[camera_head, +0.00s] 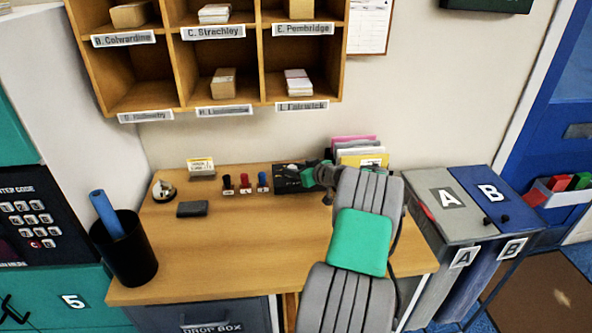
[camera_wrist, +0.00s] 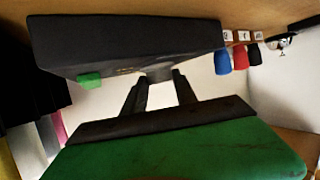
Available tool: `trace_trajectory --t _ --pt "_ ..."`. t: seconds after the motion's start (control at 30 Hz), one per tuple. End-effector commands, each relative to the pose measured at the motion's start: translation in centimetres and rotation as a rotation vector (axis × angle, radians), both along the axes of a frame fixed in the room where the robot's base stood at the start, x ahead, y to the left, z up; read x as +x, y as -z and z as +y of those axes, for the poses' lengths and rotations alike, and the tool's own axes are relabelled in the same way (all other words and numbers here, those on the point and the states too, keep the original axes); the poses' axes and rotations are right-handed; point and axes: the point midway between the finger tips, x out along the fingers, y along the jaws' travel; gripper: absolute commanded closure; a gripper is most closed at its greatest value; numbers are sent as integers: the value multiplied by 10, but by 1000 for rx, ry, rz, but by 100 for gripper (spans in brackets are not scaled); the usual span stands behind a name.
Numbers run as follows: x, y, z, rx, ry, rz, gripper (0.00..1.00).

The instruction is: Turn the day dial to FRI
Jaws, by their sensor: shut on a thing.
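A dark box (camera_head: 287,184) stands at the back of the wooden desk, with a small pale part on its face. My gripper (camera_head: 309,177) reaches its front from the right. In the wrist view the dark box (camera_wrist: 125,42) fills the top, with a green knob (camera_wrist: 89,80) at its lower left. My gripper's two fingers (camera_wrist: 160,80) meet the box face and are shut on a small part there, which I take to be the day dial. The fingers mostly hide it, and I cannot read any day marking or its pointer.
Black, red and blue stamps (camera_head: 245,184) stand left of the box, beside a bell (camera_head: 163,190) and a dark pad (camera_head: 192,209). Coloured papers (camera_head: 360,152) stand behind my arm. A black bin (camera_head: 130,255) stands left; bins A and B (camera_head: 440,178) stand right. The desk's middle (camera_head: 230,245) is clear.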

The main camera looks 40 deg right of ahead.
Motion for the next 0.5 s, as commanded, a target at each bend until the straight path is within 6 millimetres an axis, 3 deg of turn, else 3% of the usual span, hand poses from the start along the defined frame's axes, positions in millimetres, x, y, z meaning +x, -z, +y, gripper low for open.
trace_trajectory --t 0.5 --pt "1 1 4 0 90 0 100"
